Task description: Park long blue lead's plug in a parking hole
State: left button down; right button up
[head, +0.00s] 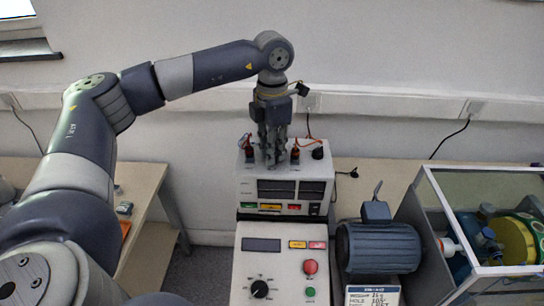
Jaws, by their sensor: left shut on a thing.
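My left gripper (271,160) points straight down over the top of the grey instrument box (245,190), its fingertips close to the top face. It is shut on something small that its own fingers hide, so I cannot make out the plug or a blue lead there. A red-brown plug (249,151) stands upright on the box left of the fingers, and another red-brown plug (295,151) stands right of them. Parking holes cannot be told apart at this size. My right gripper is not in view.
A black knob or connector (318,152) sits at the box's right rear. In front stands a control panel (282,262) with a red button. A blue motor (376,245) and a clear-walled case (440,215) stand to the right. A lower wooden table (135,185) is at left.

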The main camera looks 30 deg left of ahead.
pick_arm(q)
jog(key=shift+n, duration=0.9)
jog(key=n, duration=0.3)
jog(key=shift+n, duration=0.5)
jog(key=shift+n+b, duration=0.35)
jog(key=shift+n, duration=0.65)
jog(key=shift+n, duration=1)
jog(key=shift+r+p, duration=0.3)
jog(key=shift+r, duration=0.25)
